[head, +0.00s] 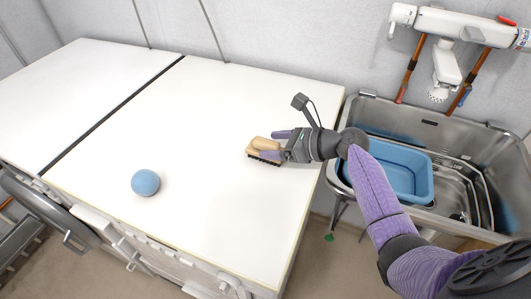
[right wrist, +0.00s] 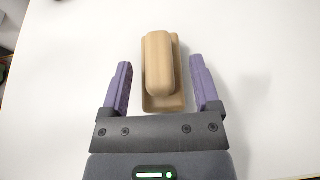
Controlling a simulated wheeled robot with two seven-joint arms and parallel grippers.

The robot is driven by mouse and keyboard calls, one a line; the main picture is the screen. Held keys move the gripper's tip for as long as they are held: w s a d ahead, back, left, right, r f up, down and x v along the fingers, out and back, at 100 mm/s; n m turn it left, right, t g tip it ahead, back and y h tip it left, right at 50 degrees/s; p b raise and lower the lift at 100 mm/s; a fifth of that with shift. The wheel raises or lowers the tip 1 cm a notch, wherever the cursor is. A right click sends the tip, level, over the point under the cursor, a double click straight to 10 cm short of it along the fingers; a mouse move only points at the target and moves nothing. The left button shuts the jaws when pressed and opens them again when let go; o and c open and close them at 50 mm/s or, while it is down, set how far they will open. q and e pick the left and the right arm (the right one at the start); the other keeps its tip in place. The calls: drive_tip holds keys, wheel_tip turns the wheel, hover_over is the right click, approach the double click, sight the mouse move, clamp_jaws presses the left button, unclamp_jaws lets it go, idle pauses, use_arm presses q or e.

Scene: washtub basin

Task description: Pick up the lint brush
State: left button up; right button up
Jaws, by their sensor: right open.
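The lint brush (head: 266,146) is a tan block with a raised rounded handle and dark bristles underneath. It lies on the white countertop near its right part, bristles down. My right gripper (head: 272,145) is at the brush, with its purple fingers on either side of it. In the right wrist view the brush (right wrist: 161,72) sits between and slightly ahead of the open fingers (right wrist: 161,88), with a gap on each side. My left gripper is not in view.
A metal sink (head: 470,150) with a blue basin (head: 408,172) stands at the right, under a white faucet (head: 446,65). The counter around the brush is clear.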

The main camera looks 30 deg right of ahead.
clamp_jaws()
idle(0.3)
